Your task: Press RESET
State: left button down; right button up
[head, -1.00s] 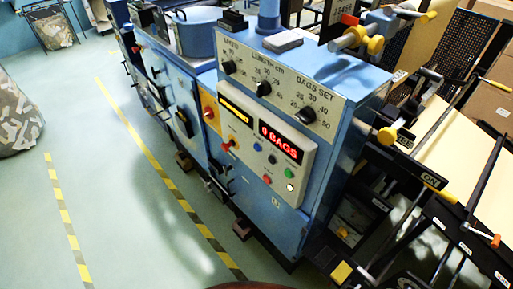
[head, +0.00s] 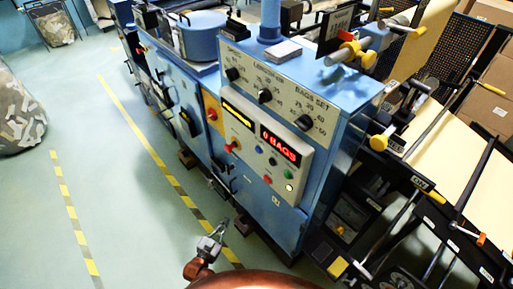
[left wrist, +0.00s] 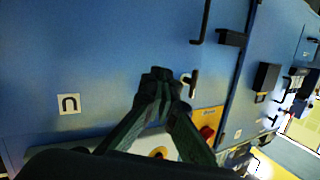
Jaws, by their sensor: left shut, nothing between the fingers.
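The control panel (head: 238,150) is a pale box on the front of the blue machine. My left gripper (head: 217,231) is low in front of the machine, below the panel. In the left wrist view its fingers (left wrist: 161,76) are shut and empty before the blue cabinet face. My right gripper is not in view.
The blue machine (head: 340,120) has dial knobs above the panel and a red knob (head: 212,115) on a yellow plate, also in the left wrist view (left wrist: 207,132). A black handle (left wrist: 194,83) sticks out near my fingers. Open floor (head: 110,190) lies left.

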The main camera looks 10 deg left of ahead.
aim_at(258, 150)
pick_arm(q)
jog(key=w+d+r+n+t+p, duration=0.1)
jog(key=r+t, duration=0.3)
jog(key=r, duration=1.6)
jog(key=w+d+r+n+t+p, duration=0.1)
jog(key=d+r+n+t+p, duration=0.1)
jog(key=r, duration=1.8)
jog(key=d+t+p, duration=0.1)
jog(key=d+t, duration=0.1)
jog(key=t, duration=0.1)
jog(key=shift+d, duration=0.15)
jog(key=shift+w, duration=0.1)
jog(key=w+d+b, duration=0.1)
jog(key=w+d, duration=0.4)
jog(key=w, duration=0.2)
jog(key=shift+d+b, duration=0.2)
jog(key=shift+b, duration=0.15)
